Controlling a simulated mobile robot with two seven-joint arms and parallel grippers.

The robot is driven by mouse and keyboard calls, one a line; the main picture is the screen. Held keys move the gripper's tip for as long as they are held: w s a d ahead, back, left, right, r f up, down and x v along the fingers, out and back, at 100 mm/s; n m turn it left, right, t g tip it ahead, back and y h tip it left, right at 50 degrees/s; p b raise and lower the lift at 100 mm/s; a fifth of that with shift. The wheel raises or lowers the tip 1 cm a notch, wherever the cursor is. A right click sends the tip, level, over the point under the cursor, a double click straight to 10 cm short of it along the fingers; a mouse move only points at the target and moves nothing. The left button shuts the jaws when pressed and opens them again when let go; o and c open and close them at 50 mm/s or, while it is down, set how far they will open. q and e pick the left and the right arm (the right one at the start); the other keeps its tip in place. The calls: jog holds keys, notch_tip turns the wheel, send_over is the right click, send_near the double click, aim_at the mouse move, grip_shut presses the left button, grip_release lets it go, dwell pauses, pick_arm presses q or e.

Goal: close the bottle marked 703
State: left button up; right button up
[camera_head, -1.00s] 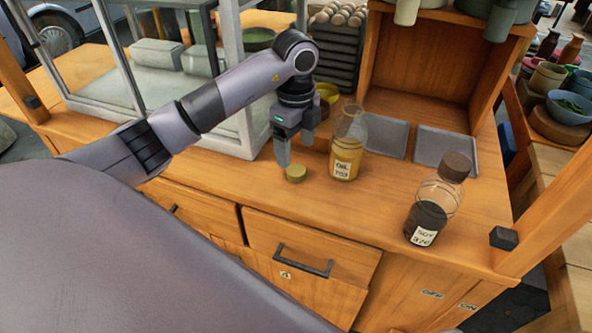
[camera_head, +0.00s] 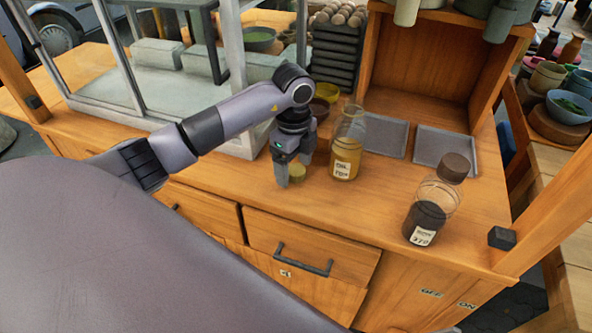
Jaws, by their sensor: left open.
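A clear bottle (camera_head: 346,150) of yellow liquid stands upright and uncapped on the wooden counter; its label looks like "OIL 703", though the number is blurred now. A small yellow-olive cap (camera_head: 297,173) lies on the counter just left of it. My left gripper (camera_head: 291,180) points down at the cap, open, with its fingers low near the counter and partly hiding the cap. I cannot tell whether the fingers touch it. My right gripper is not in view.
A dark soy bottle (camera_head: 428,215) with a brown cap stands at the right front. Two grey trays (camera_head: 446,148) lie behind. A glass case (camera_head: 240,80) stands at the left back. Counter between the bottles is clear.

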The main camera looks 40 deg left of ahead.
aim_at(293, 170)
pick_arm(q)
jog(key=c, duration=1.1)
jog(key=shift+r, duration=0.15)
jog(key=shift+s+r, duration=0.15)
jog(key=shift+r, duration=0.05)
notch_tip(293, 170, up, 6)
jog(key=shift+s+r+b, duration=0.1)
jog(key=shift+r+b, duration=0.15)
jog(key=shift+b, duration=0.15)
jog(key=s+d, duration=0.1)
jog(key=s, duration=0.5)
jog(key=s+d, duration=0.2)
jog(key=s, duration=0.4)
jog(key=s+d+b, duration=0.1)
jog(key=s, duration=0.6)
jog(key=shift+d+f, duration=0.1)
jog(key=shift+d, duration=0.2)
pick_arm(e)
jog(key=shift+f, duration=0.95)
pick_arm(q)
jog(key=shift+w, duration=0.1)
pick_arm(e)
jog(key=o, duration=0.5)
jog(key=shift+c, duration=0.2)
